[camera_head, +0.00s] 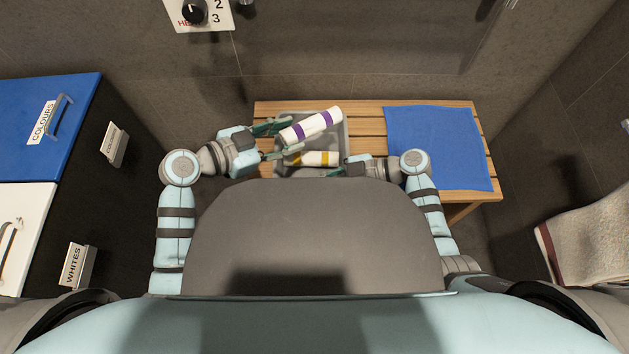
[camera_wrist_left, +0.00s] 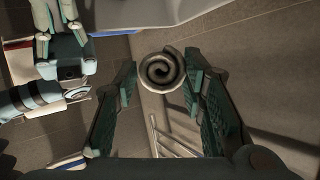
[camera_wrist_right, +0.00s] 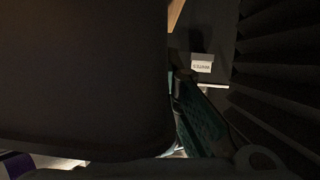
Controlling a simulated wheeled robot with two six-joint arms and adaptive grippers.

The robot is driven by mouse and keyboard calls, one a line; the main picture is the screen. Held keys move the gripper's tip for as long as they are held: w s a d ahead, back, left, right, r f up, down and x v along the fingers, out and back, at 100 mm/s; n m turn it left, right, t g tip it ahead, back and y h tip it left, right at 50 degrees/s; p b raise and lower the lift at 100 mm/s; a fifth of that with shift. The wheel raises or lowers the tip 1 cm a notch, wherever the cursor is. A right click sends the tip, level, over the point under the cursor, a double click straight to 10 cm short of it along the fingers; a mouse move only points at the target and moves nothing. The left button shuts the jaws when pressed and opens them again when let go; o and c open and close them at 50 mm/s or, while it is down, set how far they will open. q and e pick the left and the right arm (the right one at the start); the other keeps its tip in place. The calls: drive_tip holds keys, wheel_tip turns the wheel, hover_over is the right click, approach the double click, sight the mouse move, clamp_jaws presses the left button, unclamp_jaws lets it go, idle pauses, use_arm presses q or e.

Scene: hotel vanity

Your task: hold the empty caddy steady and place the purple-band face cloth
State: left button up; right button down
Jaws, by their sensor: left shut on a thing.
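The purple-band face cloth (camera_head: 311,126) is a white roll with purple bands. My left gripper (camera_head: 278,140) is shut on it and holds it tilted over the grey caddy (camera_head: 346,136). In the left wrist view the rolled end of the cloth (camera_wrist_left: 160,70) shows as a spiral between the fingers. A white roll with yellow bands (camera_head: 314,158) lies in the caddy, partly hidden by the left gripper. My right gripper (camera_head: 334,172) is at the caddy's near right side. Its grip is unclear, and the right wrist view is dark and mostly blocked.
The caddy stands on a slatted wooden bench (camera_head: 368,124). A blue mat or towel (camera_head: 437,145) lies flat on the bench to the right. Blue and white bins (camera_head: 45,122) labelled COLOURS and WHITES stand at left. A towel (camera_head: 590,240) hangs at right.

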use_arm(q)
drive_tip(key=shift+f, duration=3.25)
drive_tip(key=shift+s+f, duration=0.3)
drive_tip(key=shift+f, duration=0.65)
use_arm(e)
drive_tip(key=shift+s+r, duration=0.1)
drive_tip(key=shift+s, duration=0.1)
use_arm(q)
drive_tip(key=o, duration=0.9)
drive_tip(key=shift+o, duration=1.1)
drive_tip(key=shift+a, duration=0.1)
use_arm(e)
drive_tip(key=shift+s+d, duration=0.1)
drive_tip(key=shift+s, duration=0.05)
use_arm(q)
drive_tip(key=shift+s+a+r, duration=0.1)
drive_tip(key=shift+s+a, duration=0.05)
drive_tip(key=shift+a, duration=0.1)
use_arm(e)
drive_tip(key=shift+d, duration=0.1)
drive_tip(key=shift+w, duration=0.3)
use_arm(q)
drive_tip(key=r+v, duration=0.1)
drive_tip(key=v, duration=1)
drive_tip(key=shift+r, duration=0.15)
use_arm(e)
drive_tip(key=shift+a, duration=0.2)
